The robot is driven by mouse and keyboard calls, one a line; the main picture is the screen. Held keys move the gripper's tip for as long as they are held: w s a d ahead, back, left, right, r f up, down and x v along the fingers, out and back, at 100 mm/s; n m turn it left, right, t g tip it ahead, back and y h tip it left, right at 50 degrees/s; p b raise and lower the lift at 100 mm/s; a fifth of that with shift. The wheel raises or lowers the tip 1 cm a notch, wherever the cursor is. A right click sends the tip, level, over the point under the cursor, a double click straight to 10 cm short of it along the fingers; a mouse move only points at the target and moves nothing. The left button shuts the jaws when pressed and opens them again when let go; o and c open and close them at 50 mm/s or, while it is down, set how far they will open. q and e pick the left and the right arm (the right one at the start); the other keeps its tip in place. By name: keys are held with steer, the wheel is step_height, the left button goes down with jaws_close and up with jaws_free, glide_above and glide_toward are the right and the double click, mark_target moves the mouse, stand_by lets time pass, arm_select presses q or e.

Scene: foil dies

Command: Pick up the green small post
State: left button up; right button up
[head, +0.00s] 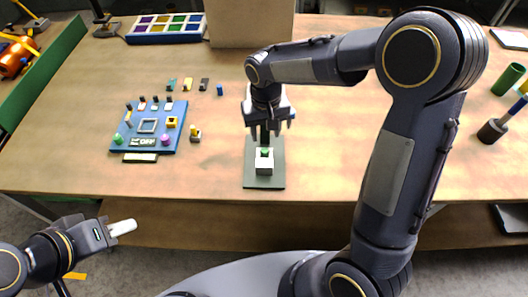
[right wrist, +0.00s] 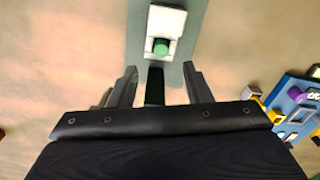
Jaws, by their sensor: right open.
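A small green post (head: 265,151) stands upright on a white block (head: 264,166) on a dark green plate (head: 264,182). In the right wrist view the green post (right wrist: 160,47) sits at the near end of the white block (right wrist: 167,22), just beyond the fingertips. My right gripper (head: 265,134) points down over the plate, close to the post; in the wrist view its fingers (right wrist: 160,74) are apart. A dark green shape (right wrist: 154,88) shows between them; I cannot tell what it is. My left gripper (head: 112,230) is low at the left, off the table, with a white piece at its tip.
A blue panel (head: 120,147) with knobs and an OFF label lies left of the plate. Several small coloured pieces lie behind it. A cardboard box (head: 238,24) and a tray of coloured compartments (head: 166,27) stand at the back.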

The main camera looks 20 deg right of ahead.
mark_target(265, 150)
step_height(265, 150, down, 8)
steer(key=shift+w+r+p, duration=0.15)
steer(key=shift+p, duration=0.65)
steer(key=shift+a, duration=0.1)
jaws_close()
